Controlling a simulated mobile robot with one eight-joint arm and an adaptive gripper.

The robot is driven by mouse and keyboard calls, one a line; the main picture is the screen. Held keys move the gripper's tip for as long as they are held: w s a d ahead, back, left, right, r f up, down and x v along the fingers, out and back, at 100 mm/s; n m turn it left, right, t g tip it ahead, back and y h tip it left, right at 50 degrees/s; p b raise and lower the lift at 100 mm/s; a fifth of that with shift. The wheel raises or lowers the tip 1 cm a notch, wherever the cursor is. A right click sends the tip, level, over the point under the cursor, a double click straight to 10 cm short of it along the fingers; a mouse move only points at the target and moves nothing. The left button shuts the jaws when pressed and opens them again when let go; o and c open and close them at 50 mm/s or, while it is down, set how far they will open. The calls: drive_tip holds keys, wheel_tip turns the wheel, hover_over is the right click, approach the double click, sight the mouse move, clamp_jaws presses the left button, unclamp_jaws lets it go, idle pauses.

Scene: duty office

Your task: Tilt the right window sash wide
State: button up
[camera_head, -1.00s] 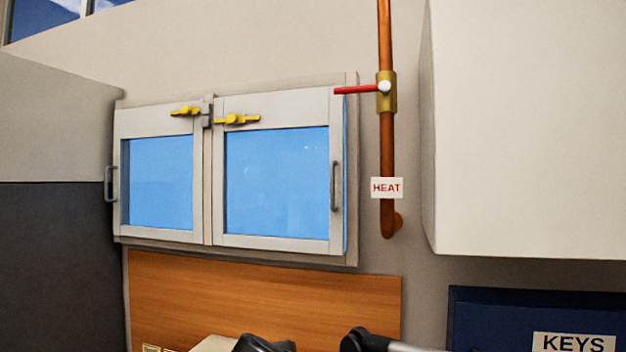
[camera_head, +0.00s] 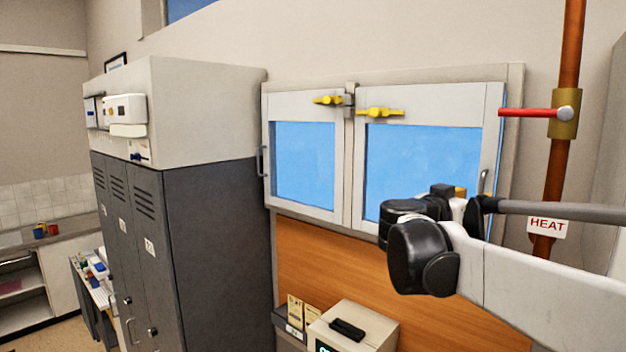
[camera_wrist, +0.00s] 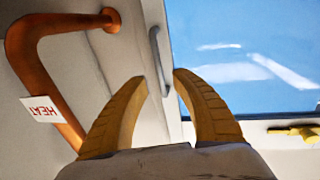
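The right window sash (camera_head: 430,106) is a white frame with a blue pane. A blue strip shows along its right edge, so it seems slightly ajar. Its grey bar handle (camera_head: 484,181) is on the right side, its lower part hidden behind my arm. In the wrist view, which is upside down, the handle (camera_wrist: 158,58) stands just beyond and between the fingertips. My gripper (camera_wrist: 160,77) has its yellow fingers apart, with nothing between them. In the head view my wrist covers the sash's lower right corner. A yellow latch (camera_head: 380,112) is on the sash's top rail.
A copper pipe (camera_head: 556,170) with a red lever (camera_head: 527,112) and a HEAT tag (camera_head: 547,226) runs right of the window, close to my arm. The left sash (camera_head: 305,103) is beside it. Grey lockers (camera_head: 215,240) stand left. A beige box (camera_head: 372,322) sits below.

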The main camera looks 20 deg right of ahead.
sight(480, 195)
drive_tip(key=shift+p+x, duration=0.4)
drive_tip(key=shift+x, duration=1.85)
clamp_jaws()
